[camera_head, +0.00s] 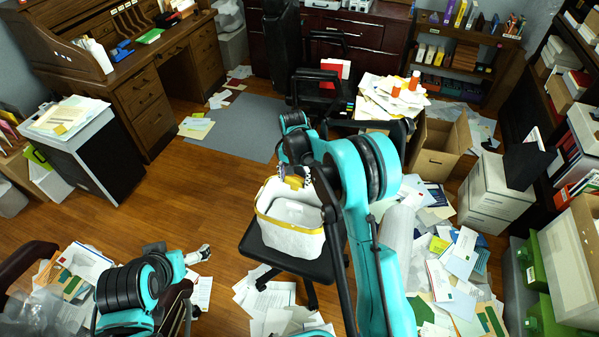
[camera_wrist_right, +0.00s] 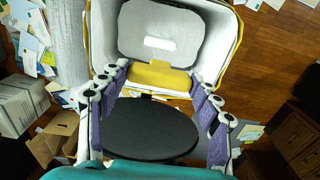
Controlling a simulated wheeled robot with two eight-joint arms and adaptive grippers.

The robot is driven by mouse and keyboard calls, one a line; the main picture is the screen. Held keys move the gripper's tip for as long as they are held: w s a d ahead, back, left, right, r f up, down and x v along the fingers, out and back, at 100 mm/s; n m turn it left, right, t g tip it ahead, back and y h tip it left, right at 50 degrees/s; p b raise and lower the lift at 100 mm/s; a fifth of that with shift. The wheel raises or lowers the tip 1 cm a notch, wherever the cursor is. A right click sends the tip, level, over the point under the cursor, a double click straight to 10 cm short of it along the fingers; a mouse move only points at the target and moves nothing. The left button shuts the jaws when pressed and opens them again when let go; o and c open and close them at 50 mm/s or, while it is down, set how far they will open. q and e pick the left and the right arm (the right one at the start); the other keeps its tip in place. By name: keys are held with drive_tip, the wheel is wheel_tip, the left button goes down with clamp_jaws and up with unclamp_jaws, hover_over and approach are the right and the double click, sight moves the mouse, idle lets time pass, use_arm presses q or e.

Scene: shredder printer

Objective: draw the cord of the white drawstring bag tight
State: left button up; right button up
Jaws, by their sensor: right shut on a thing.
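The white drawstring bag (camera_head: 290,238) stands open-mouthed on the seat of a black chair (camera_head: 262,256). A yellow band runs around its rim, with a wider yellow tab (camera_wrist_right: 160,76) on the side near my right gripper. My right gripper (camera_wrist_right: 161,78) has its two purple-padded fingers on either side of this tab and is shut on it. In the head view, the right gripper (camera_head: 295,181) is at the bag's far rim, partly hidden by my arm. My left gripper (camera_head: 198,255) is low at the left, apart from the bag; its jaws are too small to judge.
Papers (camera_head: 268,302) lie scattered on the floor around the chair. An open cardboard box (camera_head: 440,147) and a second black chair piled with papers (camera_head: 390,97) stand behind to the right. A wooden desk (camera_head: 145,107) is at the left. Wooden floor left of the bag is clear.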

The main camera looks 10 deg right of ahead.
sight(294, 180)
drive_tip(key=o, duration=1.7)
drive_tip(key=shift+s+a+r, duration=0.1)
wheel_tip(294, 180, up, 12)
